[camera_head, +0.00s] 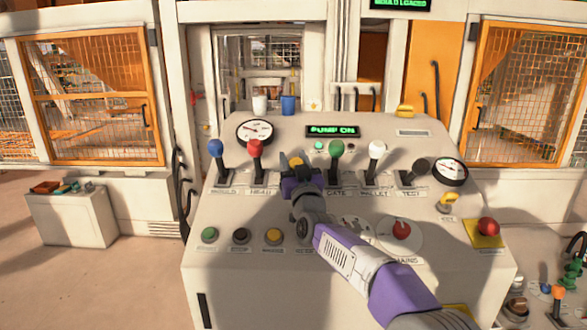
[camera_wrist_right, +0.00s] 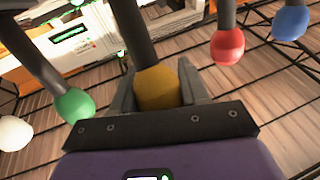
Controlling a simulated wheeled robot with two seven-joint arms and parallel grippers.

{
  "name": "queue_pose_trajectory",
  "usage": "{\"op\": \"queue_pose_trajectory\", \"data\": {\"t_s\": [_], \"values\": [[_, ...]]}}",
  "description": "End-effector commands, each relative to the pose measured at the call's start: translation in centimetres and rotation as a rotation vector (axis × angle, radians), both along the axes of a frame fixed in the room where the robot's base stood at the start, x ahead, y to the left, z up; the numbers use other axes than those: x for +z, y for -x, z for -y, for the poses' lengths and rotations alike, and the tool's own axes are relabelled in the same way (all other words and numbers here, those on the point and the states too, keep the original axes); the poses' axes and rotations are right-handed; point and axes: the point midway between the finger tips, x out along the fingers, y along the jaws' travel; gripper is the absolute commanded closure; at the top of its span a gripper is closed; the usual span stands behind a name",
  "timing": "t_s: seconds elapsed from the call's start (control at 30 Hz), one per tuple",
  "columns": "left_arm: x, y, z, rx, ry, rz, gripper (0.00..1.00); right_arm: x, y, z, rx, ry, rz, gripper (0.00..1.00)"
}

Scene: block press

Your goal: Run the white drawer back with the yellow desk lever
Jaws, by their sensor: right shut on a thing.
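The yellow desk lever has a round yellow knob (camera_head: 295,163) in the row of levers on the sloping desk. In the right wrist view its yellow knob (camera_wrist_right: 156,90) sits between my two grey fingers, on a dark shaft. My right gripper (camera_head: 292,163) is shut on this knob, and my purple wrist hides the lever's base and label. I cannot clearly make out the white drawer; a window behind the desk shows pale parts. My left gripper is out of view.
The red-knobbed lever (camera_head: 255,147) and green-knobbed lever (camera_head: 337,147) stand on either side of the held one. Blue (camera_head: 216,147) and white (camera_head: 377,149) levers stand farther out. A display (camera_head: 333,131) reads "PUMP ON". Buttons line the desk's front, with a red button (camera_head: 489,227) at right.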

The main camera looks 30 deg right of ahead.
Motion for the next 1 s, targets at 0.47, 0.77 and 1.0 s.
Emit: {"op": "queue_pose_trajectory", "data": {"t_s": [0.47,0.77,1.0], "values": [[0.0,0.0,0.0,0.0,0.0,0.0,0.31,-0.2,-0.1,-0.1,0.001,0.001,-0.005,0.32],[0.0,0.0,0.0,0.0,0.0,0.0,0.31,-0.2,0.0,-0.1,0.001,0.001,-0.002,0.31],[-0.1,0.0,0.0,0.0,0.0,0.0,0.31,-0.6,1.7,-0.5,0.001,0.001,-0.002,0.31]]}}
